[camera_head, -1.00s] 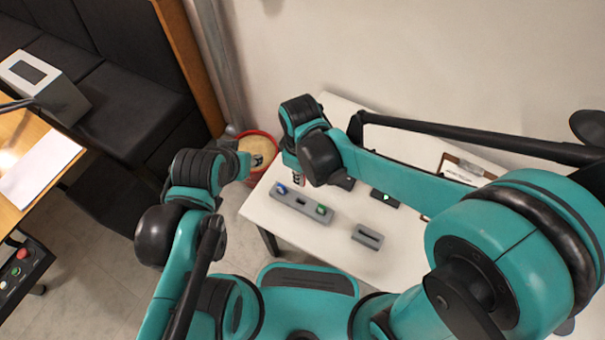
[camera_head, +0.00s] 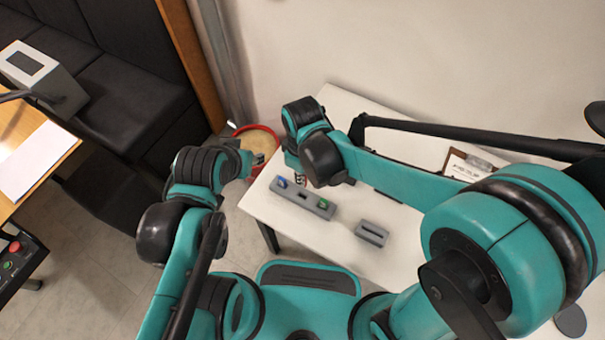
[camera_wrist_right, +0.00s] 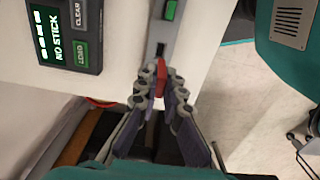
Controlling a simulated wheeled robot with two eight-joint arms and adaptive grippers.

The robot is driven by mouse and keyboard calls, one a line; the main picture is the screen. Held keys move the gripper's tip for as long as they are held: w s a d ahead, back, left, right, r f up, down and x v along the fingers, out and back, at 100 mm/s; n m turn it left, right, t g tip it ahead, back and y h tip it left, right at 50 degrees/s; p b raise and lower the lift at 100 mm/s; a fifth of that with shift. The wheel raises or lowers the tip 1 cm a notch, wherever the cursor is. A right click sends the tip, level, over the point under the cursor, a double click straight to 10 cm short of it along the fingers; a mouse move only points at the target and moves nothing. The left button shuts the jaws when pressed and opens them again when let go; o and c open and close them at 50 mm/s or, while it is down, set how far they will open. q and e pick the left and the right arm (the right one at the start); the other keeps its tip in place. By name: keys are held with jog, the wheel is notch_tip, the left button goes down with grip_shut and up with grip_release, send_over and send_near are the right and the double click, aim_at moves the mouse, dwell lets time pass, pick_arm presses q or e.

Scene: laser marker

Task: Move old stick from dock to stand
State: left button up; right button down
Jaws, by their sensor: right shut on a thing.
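My right gripper (camera_head: 299,179) is over the left part of the long grey stand (camera_head: 322,210). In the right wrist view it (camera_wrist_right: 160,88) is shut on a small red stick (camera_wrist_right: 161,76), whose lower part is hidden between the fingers. A grey block with one slot (camera_head: 371,233), perhaps the dock, sits apart to the right. My left gripper end (camera_head: 246,165) is left of the table; its fingers are not clear.
A black panel (camera_wrist_right: 64,35) reading "NO STICK", with LOAD and CLEAR buttons, lies beside the stand. A clipboard (camera_head: 470,163) is at the back right of the white table (camera_head: 345,105). A red-rimmed bin (camera_head: 262,130) stands left of the table.

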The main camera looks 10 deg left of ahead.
jog(key=shift+f+b, duration=2)
jog(key=shift+f, duration=0.65)
jog(key=shift+f+b, duration=1.35)
jog(key=shift+f, duration=0.35)
jog(key=c, duration=1.6)
grip_release()
jog(key=shift+r, duration=0.1)
notch_tip(320, 180, up, 12)
jog(key=shift+f, duration=0.2)
jog(key=shift+r+p, duration=0.4)
jog(key=shift+r, duration=0.15)
notch_tip(320, 180, up, 5)
jog(key=p, duration=0.5)
jog(key=shift+r, duration=0.15)
